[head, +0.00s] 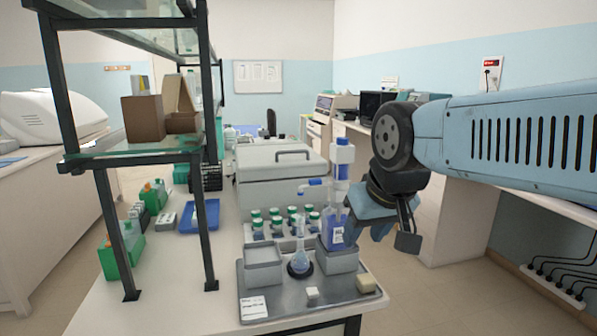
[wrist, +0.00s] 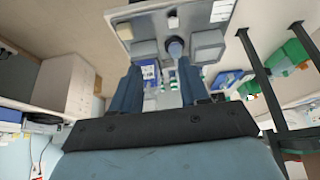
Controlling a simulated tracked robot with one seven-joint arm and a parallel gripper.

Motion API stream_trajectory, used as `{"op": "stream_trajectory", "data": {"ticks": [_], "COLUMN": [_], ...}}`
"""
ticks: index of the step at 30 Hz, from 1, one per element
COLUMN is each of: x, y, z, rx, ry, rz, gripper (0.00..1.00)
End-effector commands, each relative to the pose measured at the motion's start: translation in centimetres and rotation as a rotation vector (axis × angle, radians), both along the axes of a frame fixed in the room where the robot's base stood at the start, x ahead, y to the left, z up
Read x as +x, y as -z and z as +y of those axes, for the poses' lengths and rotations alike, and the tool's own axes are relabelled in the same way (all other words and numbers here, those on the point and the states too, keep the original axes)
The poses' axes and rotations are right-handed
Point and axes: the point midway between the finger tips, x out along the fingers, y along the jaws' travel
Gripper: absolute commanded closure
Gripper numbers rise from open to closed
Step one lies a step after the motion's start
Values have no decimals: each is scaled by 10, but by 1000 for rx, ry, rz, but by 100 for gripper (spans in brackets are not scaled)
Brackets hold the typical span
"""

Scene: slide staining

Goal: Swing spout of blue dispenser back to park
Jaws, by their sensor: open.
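The blue dispenser (head: 336,228) is a bottle of blue liquid standing upright in a grey box on the tray. Its white and blue pump head (head: 342,160) rises above it. Its blue spout (head: 313,184) points left, and its tip appears above the mouth of a flask (head: 300,255) with blue liquid. My gripper (head: 388,228) is open and empty, right of the dispenser and below its pump head, apparently apart from it. In the wrist view my gripper (wrist: 158,85) shows both dark blue fingers spread. The flask and part of the dispenser (wrist: 150,72) show beyond them; the spout is not clear there.
A steel tray (head: 290,308) holds another grey box (head: 263,265), a label card (head: 254,307) and a yellowish block (head: 366,284). Several green-capped bottles (head: 275,222) stand behind. A dark shelf frame (head: 196,200) blocks the left. The floor right of the bench is clear.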

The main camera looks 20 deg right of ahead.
Motion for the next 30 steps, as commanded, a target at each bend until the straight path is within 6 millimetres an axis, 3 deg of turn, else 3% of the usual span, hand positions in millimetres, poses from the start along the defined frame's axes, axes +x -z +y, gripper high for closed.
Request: {"op": "stream_trajectory", "data": {"ticks": [13,17,23,30], "x": [1,9,47,110], "y": [-1,-9,-42,-82], "z": [0,1,8,19], "rx": [-3,-38,-190,-394], "ry": [-3,-50,-263,-603], "rz": [1,23,118,274], "gripper": [55,55,55,55]}}
